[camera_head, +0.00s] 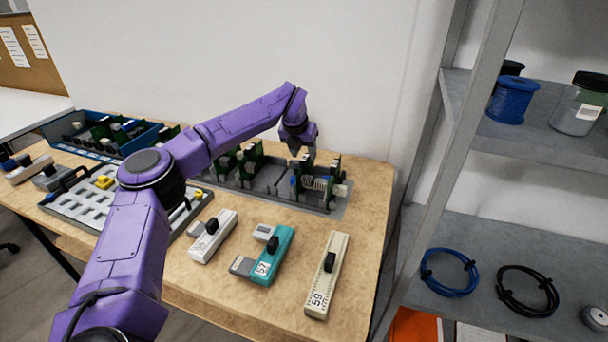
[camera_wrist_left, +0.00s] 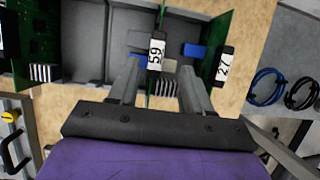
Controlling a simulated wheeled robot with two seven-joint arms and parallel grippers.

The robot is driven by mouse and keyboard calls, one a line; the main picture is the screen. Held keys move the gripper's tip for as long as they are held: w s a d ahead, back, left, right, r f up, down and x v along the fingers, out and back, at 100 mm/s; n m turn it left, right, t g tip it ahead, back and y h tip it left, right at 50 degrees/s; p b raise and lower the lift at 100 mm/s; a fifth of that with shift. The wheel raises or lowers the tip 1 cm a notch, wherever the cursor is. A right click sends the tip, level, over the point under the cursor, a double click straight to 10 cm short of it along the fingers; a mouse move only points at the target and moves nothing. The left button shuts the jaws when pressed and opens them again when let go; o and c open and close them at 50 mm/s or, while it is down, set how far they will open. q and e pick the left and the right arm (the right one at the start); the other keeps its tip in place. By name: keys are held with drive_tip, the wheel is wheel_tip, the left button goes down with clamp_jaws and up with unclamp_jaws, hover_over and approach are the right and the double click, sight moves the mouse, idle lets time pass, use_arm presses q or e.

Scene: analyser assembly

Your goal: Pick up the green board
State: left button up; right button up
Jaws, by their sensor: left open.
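Several green boards stand upright in a grey tray (camera_head: 264,187) at the back right of the table. My left gripper (camera_head: 302,156) is over the right part of this tray. In the left wrist view its two fingers (camera_wrist_left: 158,88) are spread apart. A green board with a white "59" label (camera_wrist_left: 156,55) stands between them, and I see it nearly edge-on. Another green board labelled "27" (camera_wrist_left: 223,65) stands just right of the fingers, and one more board (camera_wrist_left: 35,40) is at the left. Whether the fingers touch the "59" board cannot be told. My right gripper is not in view.
White (camera_head: 214,238), teal (camera_head: 273,258) and cream "59" (camera_head: 327,275) modules lie on the front of the table. A slotted tray (camera_head: 92,205) and a blue bin (camera_head: 137,143) with boards are at the left. A metal shelf (camera_head: 455,165) stands close to the right table edge.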

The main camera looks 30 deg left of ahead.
sight(304, 158)
use_arm(q)
drive_tip(key=x, duration=0.3)
drive_tip(key=p+x, duration=0.1)
drive_tip(key=shift+w+a+f, duration=0.15)
drive_tip(key=shift+a+f, duration=0.15)
drive_tip(key=shift+f, duration=0.05)
clamp_jaws()
drive_tip(key=shift+r, duration=0.15)
